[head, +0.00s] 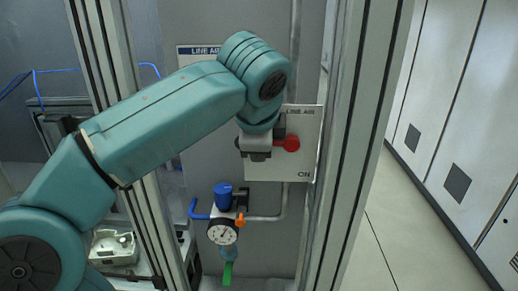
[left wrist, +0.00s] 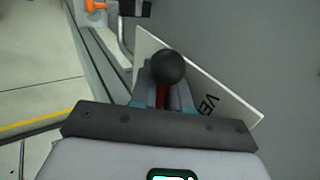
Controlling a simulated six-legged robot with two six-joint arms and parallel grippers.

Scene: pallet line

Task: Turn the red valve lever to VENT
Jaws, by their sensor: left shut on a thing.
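The valve's white plate (head: 265,168) is on the grey panel, with "LINE AIR" at its top and "ON" at its lower right. The valve's red round part (head: 291,144) shows just right of my left gripper (head: 256,150), which covers the left of the plate. In the left wrist view, my left gripper (left wrist: 166,98) is shut on the red lever (left wrist: 162,97), a strip of which shows between the fingers below a black ball (left wrist: 168,67). The letters "VE" (left wrist: 208,103) show on the plate beside the fingers; the rest of that word is hidden. My right gripper is out of view.
Below the plate are a pressure gauge (head: 222,232), a blue knob (head: 223,196), an orange handle (head: 240,220) and grey pipework. Aluminium posts (head: 355,150) stand to the right and left. Clear floor (head: 400,230) and white cabinets (head: 450,100) lie farther right.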

